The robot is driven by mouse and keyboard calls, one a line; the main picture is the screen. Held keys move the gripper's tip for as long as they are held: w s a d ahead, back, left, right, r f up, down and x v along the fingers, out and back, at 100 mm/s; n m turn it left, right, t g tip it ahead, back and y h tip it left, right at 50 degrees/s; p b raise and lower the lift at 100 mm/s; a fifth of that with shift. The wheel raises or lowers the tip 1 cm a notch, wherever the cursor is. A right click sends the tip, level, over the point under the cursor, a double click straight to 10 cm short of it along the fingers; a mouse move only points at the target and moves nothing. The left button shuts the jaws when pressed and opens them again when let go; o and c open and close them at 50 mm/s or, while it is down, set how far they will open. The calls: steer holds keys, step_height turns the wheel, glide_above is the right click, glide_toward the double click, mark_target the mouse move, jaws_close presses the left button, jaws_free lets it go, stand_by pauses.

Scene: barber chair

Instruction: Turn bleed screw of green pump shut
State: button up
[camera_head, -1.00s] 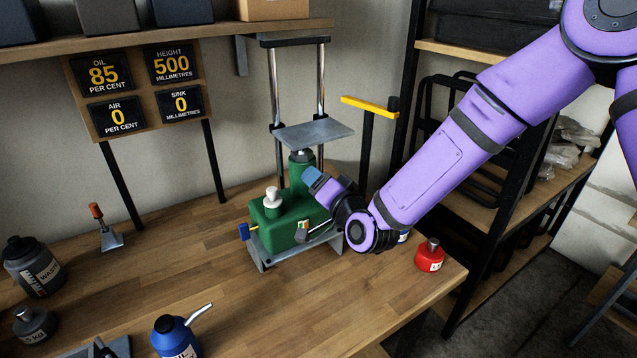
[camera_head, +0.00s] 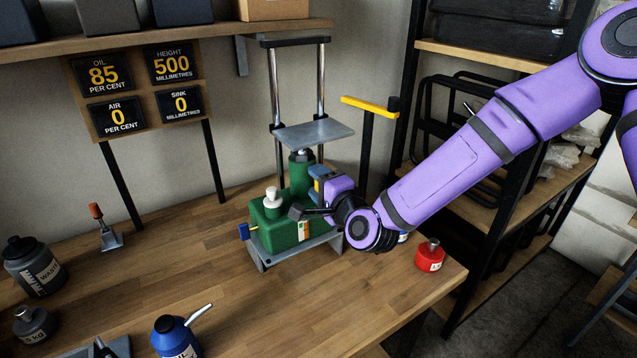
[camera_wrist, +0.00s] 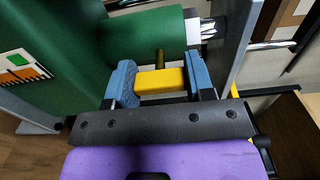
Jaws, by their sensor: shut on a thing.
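The green pump (camera_head: 277,234) stands on a grey metal base on the bench, with a white-topped cap (camera_head: 272,197) and an upright green cylinder (camera_head: 301,172). In the wrist view a yellow block (camera_wrist: 160,80) on a short brass stem (camera_wrist: 159,58) sticks out by the green cylinder (camera_wrist: 148,32); it looks like the bleed screw's head. My gripper (camera_wrist: 161,82) is shut on this block, one blue finger on each side. In the head view my gripper (camera_head: 319,181) is at the pump's right side, and the block is mostly hidden by it. A blue knob (camera_head: 244,231) sits on the pump's left end.
A steel plate (camera_head: 313,135) lies above the cylinder between two chrome posts. A red weight (camera_head: 430,257) is at the bench's right edge. A blue oil can (camera_head: 175,338) stands in front. The displays (camera_head: 134,88) read oil 85, air 0, height 500, sink 0.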

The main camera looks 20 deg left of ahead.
stand_by(0.5)
steer(key=o, duration=0.9)
steer(key=v, duration=1.1)
steer(key=shift+w, duration=0.1)
